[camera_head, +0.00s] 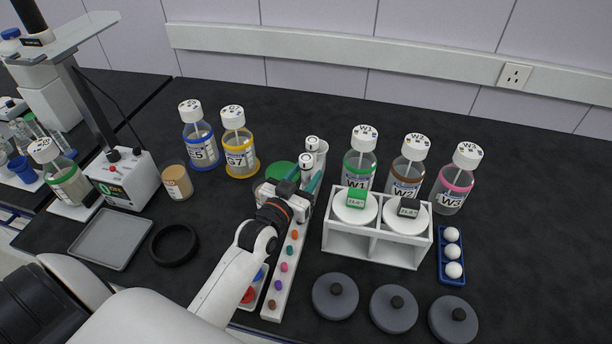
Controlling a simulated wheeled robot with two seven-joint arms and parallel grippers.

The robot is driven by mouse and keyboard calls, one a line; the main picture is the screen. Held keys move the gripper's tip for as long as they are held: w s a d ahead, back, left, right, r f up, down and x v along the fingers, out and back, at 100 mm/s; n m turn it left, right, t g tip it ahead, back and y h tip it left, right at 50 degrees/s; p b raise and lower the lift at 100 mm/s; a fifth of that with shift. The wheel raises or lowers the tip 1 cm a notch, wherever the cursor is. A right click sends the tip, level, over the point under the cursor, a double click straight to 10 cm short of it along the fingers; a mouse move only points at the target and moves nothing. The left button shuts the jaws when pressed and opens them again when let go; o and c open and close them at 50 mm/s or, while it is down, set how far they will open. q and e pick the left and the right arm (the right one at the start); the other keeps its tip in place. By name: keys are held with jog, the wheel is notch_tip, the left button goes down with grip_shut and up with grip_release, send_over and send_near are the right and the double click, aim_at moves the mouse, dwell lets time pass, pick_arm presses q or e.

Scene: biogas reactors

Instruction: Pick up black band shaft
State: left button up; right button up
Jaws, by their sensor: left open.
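My left gripper (298,192) is over the middle of the bench, open, beside two upright white-topped shafts with teal lower parts. The rear shaft (312,144) and the front shaft (306,160) stand close together. Dark marks show on their tops, but I cannot tell which one has the black band. The gripper and wrist hide their lower ends. I cannot tell whether the fingers touch either shaft. My right gripper is not in view.
Bottle W1 (360,160) and a white two-hole rack (378,245) stand to the right. A strip with coloured pegs (279,285) lies below the gripper. A yellow-banded bottle (239,150) stands left, a black ring (174,243) in front. Grey lids (335,300) lie front right.

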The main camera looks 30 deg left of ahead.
pick_arm(q)
jog(key=shift+w, duration=0.4)
jog(key=shift+s, duration=0.1)
jog(key=shift+c, duration=0.5)
grip_shut()
notch_tip(320, 180, up, 9)
jog(key=shift+r, duration=0.75)
jog(key=shift+r+p, duration=0.75)
jog(key=shift+p, duration=0.2)
